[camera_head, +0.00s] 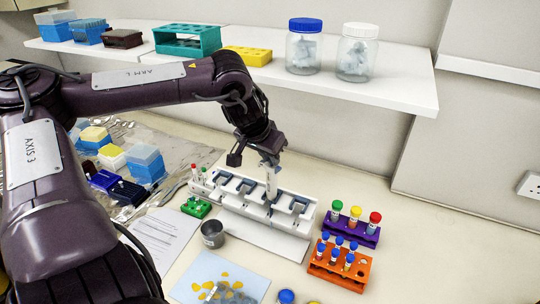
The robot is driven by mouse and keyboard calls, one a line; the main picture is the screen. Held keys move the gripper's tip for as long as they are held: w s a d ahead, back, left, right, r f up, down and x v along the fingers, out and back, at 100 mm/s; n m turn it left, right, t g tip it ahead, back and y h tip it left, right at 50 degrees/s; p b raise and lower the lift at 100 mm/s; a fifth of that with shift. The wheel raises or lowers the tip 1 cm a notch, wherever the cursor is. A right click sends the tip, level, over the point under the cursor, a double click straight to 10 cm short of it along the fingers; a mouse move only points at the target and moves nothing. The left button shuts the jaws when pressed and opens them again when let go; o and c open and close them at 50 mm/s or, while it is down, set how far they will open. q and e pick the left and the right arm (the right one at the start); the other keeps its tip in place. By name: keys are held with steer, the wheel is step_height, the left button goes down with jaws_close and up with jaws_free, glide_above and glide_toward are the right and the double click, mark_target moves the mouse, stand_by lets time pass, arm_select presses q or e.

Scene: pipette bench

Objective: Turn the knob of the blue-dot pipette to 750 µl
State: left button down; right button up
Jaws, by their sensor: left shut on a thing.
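A white pipette (271,178) stands roughly upright at the white pipette rack (262,226) in the middle of the bench. My left gripper (268,157) comes down over it from above and is shut on its upper end. The gripper hides the knob. A blue dot and the volume reading are too small to make out. My right gripper is not in view.
Purple (367,235) and orange (351,275) tube racks stand right of the pipette rack. A grey cup (213,234) and a small green rack (196,207) stand in front left. A shelf (395,95) with jars runs behind. The bench at right is clear.

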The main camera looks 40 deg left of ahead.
arm_select(q)
steer(key=shift+a+m+h, duration=0.15)
steer(key=shift+m+h, duration=0.15)
steer(key=shift+m, duration=0.3)
steer(key=shift+r+m+p, duration=0.1)
steer(key=shift+m+p, duration=0.2)
steer(key=shift+m, duration=0.3)
steer(key=shift+a+m+h, duration=0.15)
steer(key=shift+m+h, duration=0.45)
steer(key=shift+m, duration=0.2)
